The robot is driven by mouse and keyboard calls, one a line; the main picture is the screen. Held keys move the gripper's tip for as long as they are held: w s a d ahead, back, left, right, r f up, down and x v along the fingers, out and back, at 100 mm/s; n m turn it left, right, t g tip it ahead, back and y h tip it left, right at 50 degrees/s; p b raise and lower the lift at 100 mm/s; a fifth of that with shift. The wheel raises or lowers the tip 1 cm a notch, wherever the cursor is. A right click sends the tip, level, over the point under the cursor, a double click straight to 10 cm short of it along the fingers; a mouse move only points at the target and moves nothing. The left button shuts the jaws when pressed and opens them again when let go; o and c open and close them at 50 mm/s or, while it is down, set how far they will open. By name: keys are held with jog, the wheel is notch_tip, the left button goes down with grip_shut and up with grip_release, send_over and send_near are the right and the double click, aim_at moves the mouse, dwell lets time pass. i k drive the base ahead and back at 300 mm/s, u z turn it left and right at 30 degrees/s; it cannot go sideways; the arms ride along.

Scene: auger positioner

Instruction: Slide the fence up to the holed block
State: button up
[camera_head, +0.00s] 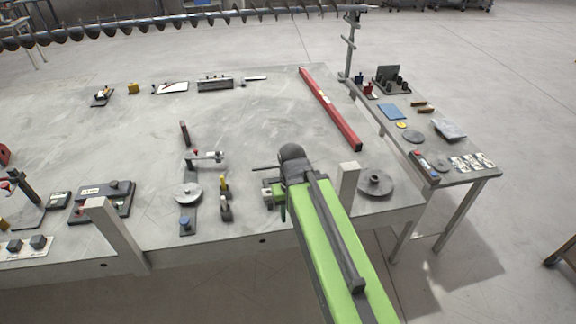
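A long red bar (330,108), which may be the fence, lies slantwise on the right part of the grey table. I cannot tell for certain which thing is the holed block. A small pale block (267,193) shows just left of my arm's end, but I see no clear hole in it. My green arm reaches in from the bottom right over the table's front edge. My gripper (272,190) is at the dark joint, mostly hidden by the arm. Its fingers are too small and covered to show if it is open. The red bar is well apart from it, up and right.
A round grey disc with a hub (375,183) and a pale upright post (348,181) stand right of my arm. A disc fixture (188,193) and a small yellow-topped piece (225,195) stand left. A side table (455,172) holds small parts. The table's middle is clear.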

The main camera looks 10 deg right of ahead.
aim_at(271, 167)
jog(key=z, duration=0.05)
jog(key=i, duration=0.5)
jog(key=z, duration=0.05)
jog(key=k, duration=1.35)
jog(key=u, duration=0.3)
jog(key=i, duration=1.25)
jog(key=u, duration=0.65)
jog(key=i, duration=0.6)
jog(key=u, duration=0.3)
